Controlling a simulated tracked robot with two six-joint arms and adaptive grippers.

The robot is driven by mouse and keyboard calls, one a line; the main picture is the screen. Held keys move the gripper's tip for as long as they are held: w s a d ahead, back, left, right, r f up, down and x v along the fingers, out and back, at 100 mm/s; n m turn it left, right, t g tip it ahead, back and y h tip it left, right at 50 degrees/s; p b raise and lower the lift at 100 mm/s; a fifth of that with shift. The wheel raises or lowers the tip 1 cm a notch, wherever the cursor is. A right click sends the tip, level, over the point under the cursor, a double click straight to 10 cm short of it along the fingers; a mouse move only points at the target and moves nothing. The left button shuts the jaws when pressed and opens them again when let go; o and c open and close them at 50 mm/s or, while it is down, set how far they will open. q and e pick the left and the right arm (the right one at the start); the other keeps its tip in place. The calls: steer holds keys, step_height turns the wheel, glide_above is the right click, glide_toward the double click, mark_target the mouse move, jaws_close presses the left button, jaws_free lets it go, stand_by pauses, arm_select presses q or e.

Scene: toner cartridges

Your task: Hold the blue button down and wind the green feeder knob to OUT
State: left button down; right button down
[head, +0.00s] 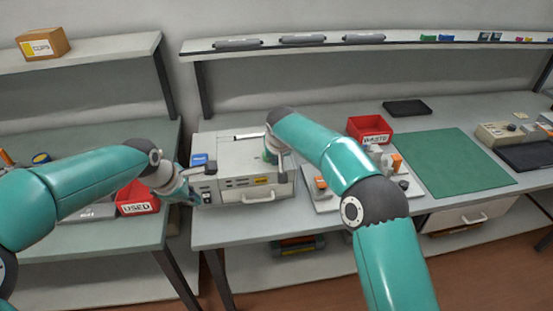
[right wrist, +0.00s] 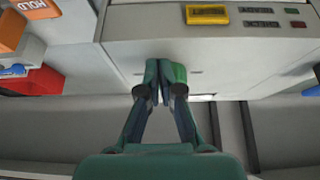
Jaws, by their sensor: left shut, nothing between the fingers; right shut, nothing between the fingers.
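The grey feeder machine (head: 229,150) stands on the bench with a handle and a yellow label on its front. A blue patch (head: 199,158), apparently the blue button, shows at its top left corner. My left gripper (head: 204,172) is shut at the machine's left front corner, close to the blue patch; contact cannot be told. My right gripper (head: 271,157) is shut and points down over the machine's right part; its closed fingers also show in the right wrist view (right wrist: 164,72). Green (right wrist: 179,72) shows at the fingertips, perhaps the feeder knob, mostly hidden.
A red USED bin (head: 138,205) stands left of the machine, a red WASTE bin (head: 370,128) behind right. A tray (head: 322,203) with orange and grey parts lies just right of the machine. A green mat (head: 452,162) is clear. Toner cartridges (head: 303,39) lie on the shelf.

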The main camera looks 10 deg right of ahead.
mark_target(263, 165)
steer(key=shift+w+a+r, duration=0.1)
steer(key=shift+a+r, duration=0.05)
steer(key=shift+a, duration=0.45)
steer(key=shift+a+r, duration=0.1)
steer(key=shift+a, duration=0.85)
steer(key=shift+a+f, duration=0.1)
steer(key=shift+f, duration=0.2)
steer(key=shift+s+d+r, duration=0.2)
steer(key=shift+r, duration=0.35)
step_height(263, 165, up, 5)
steer(key=shift+f, duration=0.1)
steer(key=shift+d, duration=0.1)
